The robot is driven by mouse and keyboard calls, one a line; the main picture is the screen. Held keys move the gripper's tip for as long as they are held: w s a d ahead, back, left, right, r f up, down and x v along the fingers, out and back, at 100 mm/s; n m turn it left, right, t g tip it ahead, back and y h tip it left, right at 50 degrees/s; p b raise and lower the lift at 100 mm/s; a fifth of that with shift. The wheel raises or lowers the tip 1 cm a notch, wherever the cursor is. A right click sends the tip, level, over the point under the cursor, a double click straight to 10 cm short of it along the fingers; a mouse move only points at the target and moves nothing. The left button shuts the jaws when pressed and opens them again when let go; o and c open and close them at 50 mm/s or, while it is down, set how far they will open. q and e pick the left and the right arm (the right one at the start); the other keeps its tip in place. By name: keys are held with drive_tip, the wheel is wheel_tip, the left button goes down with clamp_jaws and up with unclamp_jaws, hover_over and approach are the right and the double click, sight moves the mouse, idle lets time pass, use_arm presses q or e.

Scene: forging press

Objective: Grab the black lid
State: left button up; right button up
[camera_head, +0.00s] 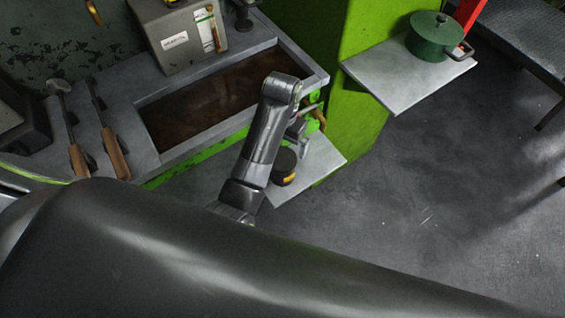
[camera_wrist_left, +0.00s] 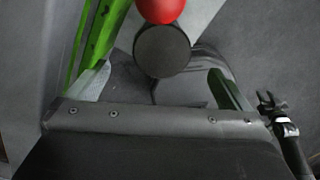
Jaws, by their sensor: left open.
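A short black round lid-like piece with a yellow band (camera_head: 284,165) sits on a small pale shelf (camera_head: 318,163) beside the green machine in the head view. My left arm reaches down over this shelf, and my left gripper (camera_head: 302,126) is close above it, partly hidden by its own wrist. In the left wrist view a dark round top (camera_wrist_left: 162,50) lies ahead, between the open fingers of my left gripper (camera_wrist_left: 160,88). I cannot tell any contact with it.
A red ball-shaped part (camera_wrist_left: 160,8) overlaps the dark round top in the left wrist view. A trough (camera_head: 210,105) lies left of my arm. A green pot (camera_head: 434,38) stands on an upper shelf (camera_head: 395,82). Open floor (camera_head: 430,210) lies to the right.

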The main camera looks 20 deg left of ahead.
sight(282, 158)
use_arm(q)
drive_tip(key=shift+f, duration=0.55)
drive_tip(key=shift+s+f, duration=0.1)
drive_tip(key=shift+f, duration=0.4)
drive_tip(key=f, duration=0.3)
drive_tip(key=shift+s+d+f, duration=0.1)
drive_tip(key=shift+s+f, duration=0.1)
drive_tip(key=shift+f, duration=0.6)
use_arm(e)
drive_tip(key=shift+s+a+r, duration=0.15)
drive_tip(key=shift+s+a, duration=0.1)
drive_tip(key=shift+s, duration=0.4)
use_arm(q)
drive_tip(key=c, duration=1)
